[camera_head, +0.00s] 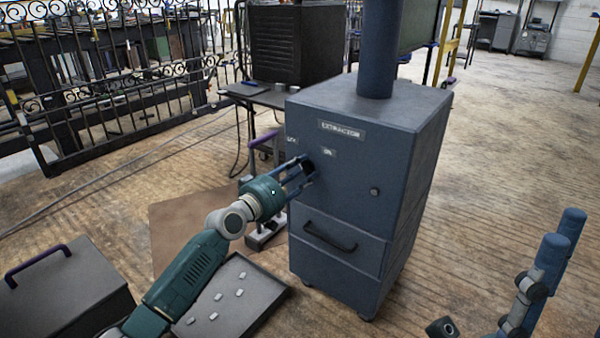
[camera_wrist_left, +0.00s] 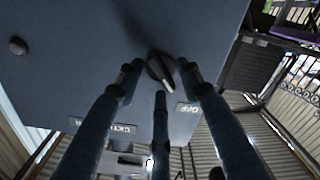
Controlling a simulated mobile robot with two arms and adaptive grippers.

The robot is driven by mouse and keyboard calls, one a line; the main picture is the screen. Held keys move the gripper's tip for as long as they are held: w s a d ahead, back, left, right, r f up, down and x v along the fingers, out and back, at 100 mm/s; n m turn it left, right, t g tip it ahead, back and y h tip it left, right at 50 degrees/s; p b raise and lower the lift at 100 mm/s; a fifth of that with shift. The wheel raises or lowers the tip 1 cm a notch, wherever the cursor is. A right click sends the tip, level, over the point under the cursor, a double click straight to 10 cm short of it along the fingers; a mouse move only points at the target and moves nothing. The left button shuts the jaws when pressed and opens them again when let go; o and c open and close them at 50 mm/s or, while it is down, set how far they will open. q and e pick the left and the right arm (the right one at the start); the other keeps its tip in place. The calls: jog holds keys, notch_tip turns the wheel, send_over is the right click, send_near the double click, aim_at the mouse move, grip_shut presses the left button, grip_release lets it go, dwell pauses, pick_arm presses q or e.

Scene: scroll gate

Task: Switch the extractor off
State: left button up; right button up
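The extractor (camera_head: 338,200) is a dark blue cabinet with an EXTRACTOR label, OFF and ON labels and a pipe on top. Its black rotary knob (camera_wrist_left: 160,72) shows in the left wrist view, its bar slanting down-right, on the side of the OFF label (camera_wrist_left: 187,107). The ON label (camera_head: 328,152) shows in the head view. My left gripper (camera_head: 303,172) is at the panel, its blue fingers spread around the knob; it also shows in the left wrist view (camera_wrist_left: 160,75). I cannot tell whether they touch it. My right gripper (camera_head: 535,270) is open and empty at lower right.
A drawer handle (camera_head: 330,236) and a round button (camera_head: 375,191) are on the cabinet front. A tray with small pieces (camera_head: 262,290) and a dark case with a purple handle (camera_head: 60,300) lie at lower left. Floor right of the cabinet is clear.

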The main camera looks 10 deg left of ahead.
pick_arm(q)
jog(key=shift+s, duration=0.1)
jog(key=v, duration=1.1)
jog(key=shift+s+a, duration=0.2)
jog(key=shift+s, duration=0.15)
